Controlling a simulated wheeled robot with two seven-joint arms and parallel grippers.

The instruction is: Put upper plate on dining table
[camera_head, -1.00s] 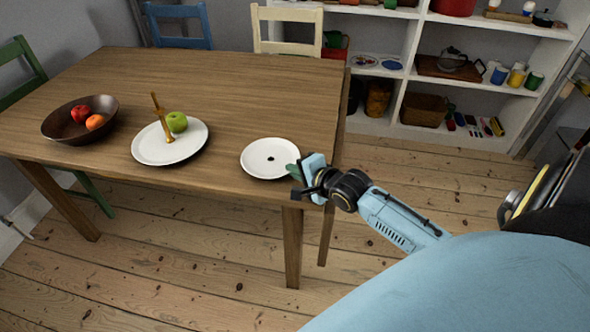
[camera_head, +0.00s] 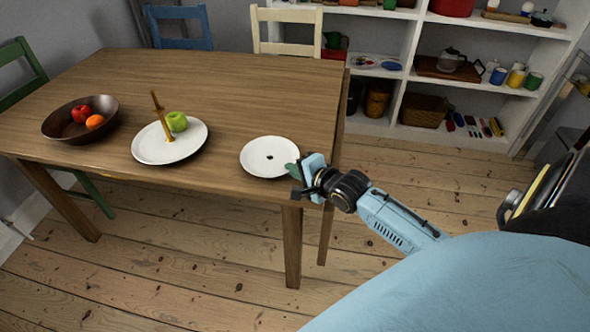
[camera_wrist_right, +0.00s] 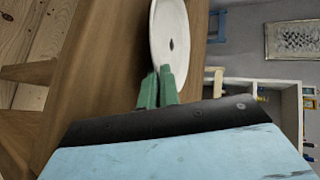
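A white plate (camera_head: 258,150) with a small dark spot at its middle is at the table's near right corner. It also shows in the right wrist view (camera_wrist_right: 170,25). My right gripper (camera_head: 293,171) is at the plate's right rim; its green fingers (camera_wrist_right: 157,88) are close together on the rim in the wrist view. Whether the plate's underside touches the wood cannot be told. The wooden dining table (camera_head: 235,85) fills the left of the head view. A second white plate (camera_head: 190,147) bears a green apple (camera_head: 177,121) and an upright golden piece (camera_head: 160,113). My left gripper is out of view.
A dark bowl (camera_head: 60,128) with red and orange fruit stands at the table's left. Chairs in green (camera_head: 22,70), blue (camera_head: 180,28) and cream (camera_head: 287,18) surround it. White shelves (camera_head: 395,60) stand behind. The table's middle and far right are clear.

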